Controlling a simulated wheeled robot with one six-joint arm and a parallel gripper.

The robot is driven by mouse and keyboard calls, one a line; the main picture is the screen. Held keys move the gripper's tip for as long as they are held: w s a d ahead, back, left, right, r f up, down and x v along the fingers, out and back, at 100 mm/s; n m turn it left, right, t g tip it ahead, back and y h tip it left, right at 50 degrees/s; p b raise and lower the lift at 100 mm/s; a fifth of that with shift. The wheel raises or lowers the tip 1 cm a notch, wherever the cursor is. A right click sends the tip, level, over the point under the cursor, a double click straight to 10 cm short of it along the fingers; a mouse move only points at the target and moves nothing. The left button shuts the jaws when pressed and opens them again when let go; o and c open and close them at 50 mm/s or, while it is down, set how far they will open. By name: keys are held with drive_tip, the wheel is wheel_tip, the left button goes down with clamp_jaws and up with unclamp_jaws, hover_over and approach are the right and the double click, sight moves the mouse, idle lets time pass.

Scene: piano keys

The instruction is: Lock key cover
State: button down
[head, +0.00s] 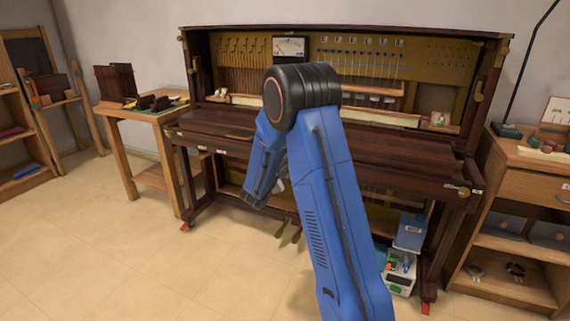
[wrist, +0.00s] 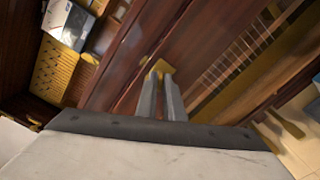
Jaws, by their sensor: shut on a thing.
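The dark wooden key cover (head: 400,149) lies across the front of the open upright piano, and no row of keys shows, so it appears down. My gripper (wrist: 161,82) is shut on a small brass piece (wrist: 160,68) at the dark wooden front of the piano in the wrist view. I cannot tell whether the piece is a key, knob or latch. My arm hides the gripper and this piece in the head view. Another brass fitting (head: 461,190) sits at the right end of the piano's front.
A wooden side table (head: 132,112) with small parts stands left of the piano. A shelf unit (head: 525,220) stands close at its right. A white and green box (head: 399,272) sits on the floor under the piano's right side. The floor (head: 110,255) in front is clear.

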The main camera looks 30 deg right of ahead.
drive_tip(key=m, duration=0.5)
drive_tip(key=shift+f+m, duration=0.15)
drive_tip(key=shift+m, duration=0.15)
idle(0.4)
drive_tip(key=shift+s, duration=0.1)
drive_tip(key=c, duration=1.9)
unclamp_jaws()
drive_tip(key=shift+o, duration=0.2)
drive_tip(key=v, duration=1.7)
drive_tip(key=shift+s+a, duration=0.1)
drive_tip(key=shift+a, duration=0.05)
